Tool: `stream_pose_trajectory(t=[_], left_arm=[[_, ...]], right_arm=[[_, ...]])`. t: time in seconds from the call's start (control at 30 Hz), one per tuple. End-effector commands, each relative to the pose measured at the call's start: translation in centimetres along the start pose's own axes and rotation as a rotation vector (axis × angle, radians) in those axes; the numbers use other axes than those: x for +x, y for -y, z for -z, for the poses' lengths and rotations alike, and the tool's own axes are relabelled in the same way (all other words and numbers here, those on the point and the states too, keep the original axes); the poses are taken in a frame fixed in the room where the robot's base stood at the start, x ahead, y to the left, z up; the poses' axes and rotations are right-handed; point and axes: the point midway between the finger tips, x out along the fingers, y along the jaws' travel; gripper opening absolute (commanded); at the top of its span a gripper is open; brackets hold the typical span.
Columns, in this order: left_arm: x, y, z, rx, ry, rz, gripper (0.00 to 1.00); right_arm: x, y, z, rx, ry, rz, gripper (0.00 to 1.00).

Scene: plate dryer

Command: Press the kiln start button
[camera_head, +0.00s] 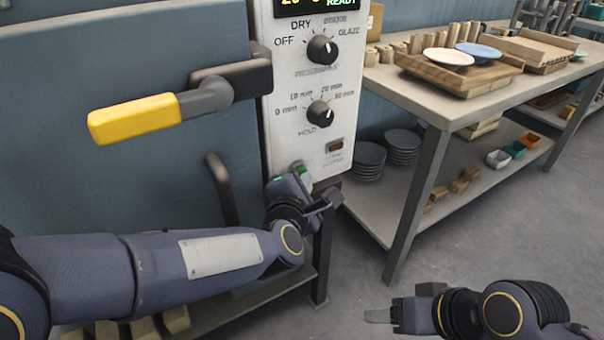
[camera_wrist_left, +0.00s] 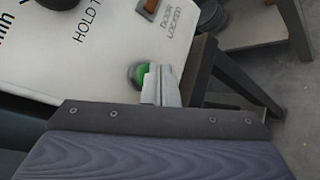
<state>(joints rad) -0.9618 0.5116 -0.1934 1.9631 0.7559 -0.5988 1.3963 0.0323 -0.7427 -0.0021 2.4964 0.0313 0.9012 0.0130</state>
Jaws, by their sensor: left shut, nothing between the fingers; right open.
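The kiln's white control panel (camera_head: 312,80) stands upright at the centre of the head view. Its green start button (camera_wrist_left: 138,74) shows near the panel's lower edge in the left wrist view, partly covered by my gripper. My left gripper (camera_wrist_left: 160,84) is shut and empty, with its fingertips at the button's right side. I cannot tell whether they touch it. In the head view my left gripper (camera_head: 301,172) is at the panel's bottom, and the arm hides part of that area. My right gripper (camera_head: 405,304) is open and empty, low at the right, away from the kiln.
Above the button are two black knobs, the program knob (camera_head: 322,49) and hold knob (camera_head: 320,113), and a lit display (camera_head: 316,5) reading READY. A yellow door handle (camera_head: 135,118) sticks out at left. A shelved table (camera_head: 405,88) with plates stands at right; floor between is clear.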

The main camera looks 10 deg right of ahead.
Motion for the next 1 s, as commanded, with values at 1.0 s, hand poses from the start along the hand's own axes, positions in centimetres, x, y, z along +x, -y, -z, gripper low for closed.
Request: stream_pose_trajectory(t=[1.0], left_arm=[[0.56, -0.53, 0.55, -0.001, -0.004, -0.003, 0.00]], right_arm=[[0.31, -0.14, -0.16, 0.000, 0.000, 0.000, 0.62]])
